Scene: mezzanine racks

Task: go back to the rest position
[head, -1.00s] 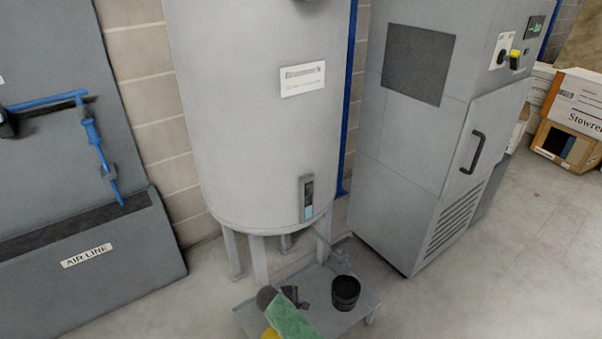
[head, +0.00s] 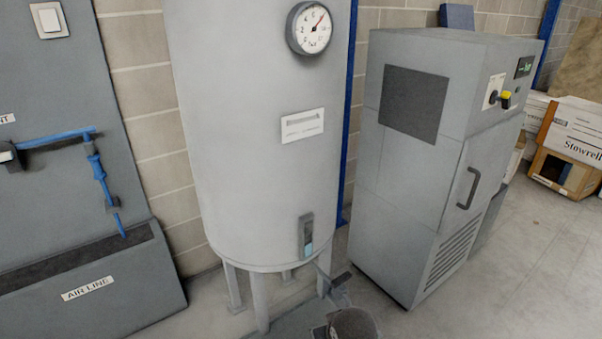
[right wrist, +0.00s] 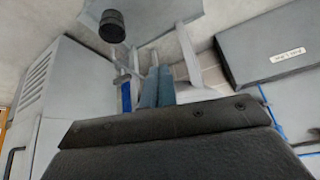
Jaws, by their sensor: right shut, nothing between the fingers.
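My right gripper (right wrist: 157,80) shows in the right wrist view as two bluish-grey fingers side by side beyond the dark wrist housing. They are shut with nothing between them. My right gripper does not show in the head view. My left gripper is in neither view.
A grey tank (head: 262,185) with a gauge (head: 310,28) stands ahead, between the air line panel (head: 60,200) and a grey cabinet (head: 400,175). A black cup (head: 352,324) is below the tank's drain. Boxes (head: 565,145) lie right; floor (head: 480,290) is clear at front right.

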